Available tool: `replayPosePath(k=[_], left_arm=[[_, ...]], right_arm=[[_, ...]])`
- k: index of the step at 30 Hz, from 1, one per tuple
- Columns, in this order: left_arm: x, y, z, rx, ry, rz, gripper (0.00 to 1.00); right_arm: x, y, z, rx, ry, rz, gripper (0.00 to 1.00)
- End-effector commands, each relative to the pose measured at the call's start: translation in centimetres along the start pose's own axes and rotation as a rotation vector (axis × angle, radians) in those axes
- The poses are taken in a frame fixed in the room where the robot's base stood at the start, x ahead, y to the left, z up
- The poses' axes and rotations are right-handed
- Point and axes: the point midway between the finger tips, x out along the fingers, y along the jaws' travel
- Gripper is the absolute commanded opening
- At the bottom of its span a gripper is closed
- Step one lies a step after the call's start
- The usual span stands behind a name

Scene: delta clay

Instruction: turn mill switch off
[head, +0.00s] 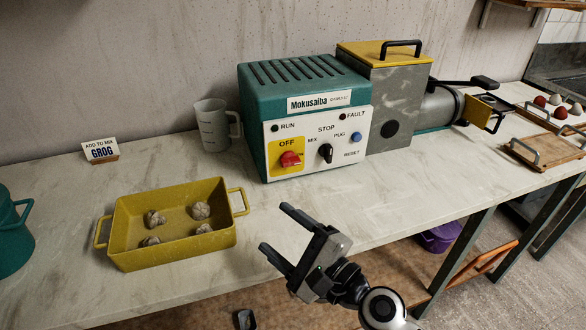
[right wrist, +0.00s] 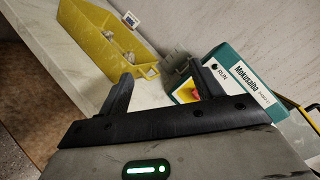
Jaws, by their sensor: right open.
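The mill (head: 302,92) is a teal and grey machine on the table with a white control panel (head: 350,142). A red rotary switch (head: 290,159) sits on a yellow plate marked OFF at the panel's lower left. The switch also shows partly in the right wrist view (right wrist: 194,93), beside a finger. A black selector knob (head: 326,152) is to its right. My right gripper (head: 275,232) is open and empty, in front of and below the panel, apart from the switch. My left gripper is not in view.
A yellow tray (head: 122,225) with several grey lumps is left of my right gripper. A grey jug (head: 213,125) stands left of the mill. A GROG sign (head: 101,150) is at the back left. A wooden board (head: 548,148) lies at right. The tabletop before the panel is clear.

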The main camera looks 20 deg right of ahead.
Motion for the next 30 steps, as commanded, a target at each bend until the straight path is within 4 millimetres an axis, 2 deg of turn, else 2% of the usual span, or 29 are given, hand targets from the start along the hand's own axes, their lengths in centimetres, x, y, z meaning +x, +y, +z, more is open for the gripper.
replayPosePath(k=[1, 3, 6, 9, 13, 17, 30], left_arm=[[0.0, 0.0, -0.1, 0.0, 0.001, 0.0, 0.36], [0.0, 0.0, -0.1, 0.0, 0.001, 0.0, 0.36], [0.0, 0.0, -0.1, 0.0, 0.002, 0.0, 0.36], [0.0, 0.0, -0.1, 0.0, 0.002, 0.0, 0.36], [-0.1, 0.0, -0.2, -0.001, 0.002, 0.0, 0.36], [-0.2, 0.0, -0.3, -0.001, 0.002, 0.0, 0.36], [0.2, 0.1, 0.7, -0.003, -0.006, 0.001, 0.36]], right_arm=[[0.6, -1.3, -1.9, 0.199, 0.053, -0.093, 0.65], [0.8, -2.5, -4.7, 0.447, 0.124, -0.208, 0.65], [0.7, -3.0, -7.9, 0.703, 0.208, -0.326, 0.65], [0.4, -3.1, -9.9, 0.847, 0.261, -0.396, 0.65], [0.9, -3.2, -11.0, 0.908, 0.284, -0.428, 0.65], [2.6, -3.8, -11.7, 0.907, 0.283, -0.429, 0.65], [10.9, -5.8, -15.7, 0.904, 0.281, -0.427, 0.65]])
